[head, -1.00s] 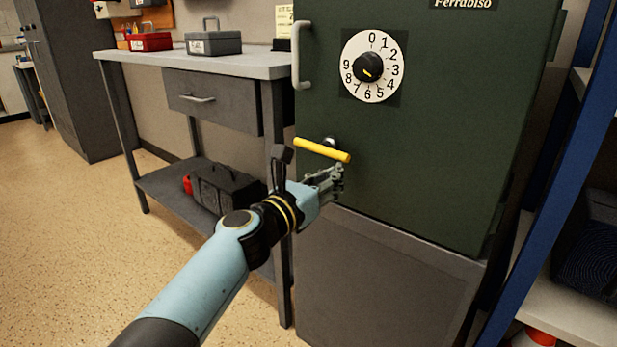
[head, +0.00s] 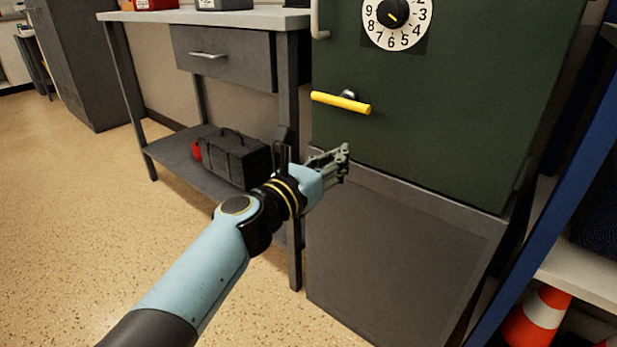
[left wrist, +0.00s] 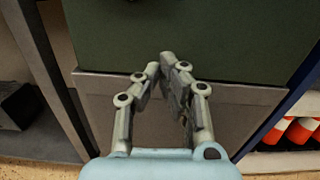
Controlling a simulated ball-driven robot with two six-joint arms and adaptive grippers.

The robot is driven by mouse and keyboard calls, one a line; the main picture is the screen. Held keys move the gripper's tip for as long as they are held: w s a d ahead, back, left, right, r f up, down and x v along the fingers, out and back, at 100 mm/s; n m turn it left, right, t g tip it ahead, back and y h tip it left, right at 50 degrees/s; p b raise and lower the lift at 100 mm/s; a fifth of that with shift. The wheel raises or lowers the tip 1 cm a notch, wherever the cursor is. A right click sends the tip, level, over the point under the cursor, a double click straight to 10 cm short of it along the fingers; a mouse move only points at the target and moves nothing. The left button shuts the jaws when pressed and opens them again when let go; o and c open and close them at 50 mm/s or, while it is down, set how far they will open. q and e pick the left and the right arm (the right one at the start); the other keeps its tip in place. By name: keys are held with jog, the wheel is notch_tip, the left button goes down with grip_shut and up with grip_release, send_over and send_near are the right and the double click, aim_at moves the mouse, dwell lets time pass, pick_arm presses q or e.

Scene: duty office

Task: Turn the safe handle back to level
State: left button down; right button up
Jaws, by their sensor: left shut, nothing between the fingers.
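The safe (head: 440,130) is dark green with a white dial (head: 413,36). Its yellow bar handle (head: 340,103) is on the door's left side, below the dial. The bar slopes slightly down to the right in the head view, close to the slope of the safe's bottom edge, so it looks about level. My left gripper (head: 343,153) is shut and empty, below the handle and apart from it, near the safe's bottom edge. In the left wrist view its fingertips (left wrist: 164,68) come together before the green door (left wrist: 215,40); the handle is not seen there. My right gripper is not in view.
The safe stands on a grey base (head: 395,250). A grey desk (head: 225,60) with a drawer is at left, a black toolbox (head: 238,158) on its lower shelf. A blue-framed rack (head: 560,170) with orange-white cones (head: 537,315) is at right. Open floor lies at left.

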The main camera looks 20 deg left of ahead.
pick_arm(q)
jog(key=v, duration=0.7)
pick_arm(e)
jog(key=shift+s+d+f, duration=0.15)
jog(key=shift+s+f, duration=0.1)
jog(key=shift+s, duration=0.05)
pick_arm(q)
jog(key=shift+w, duration=0.1)
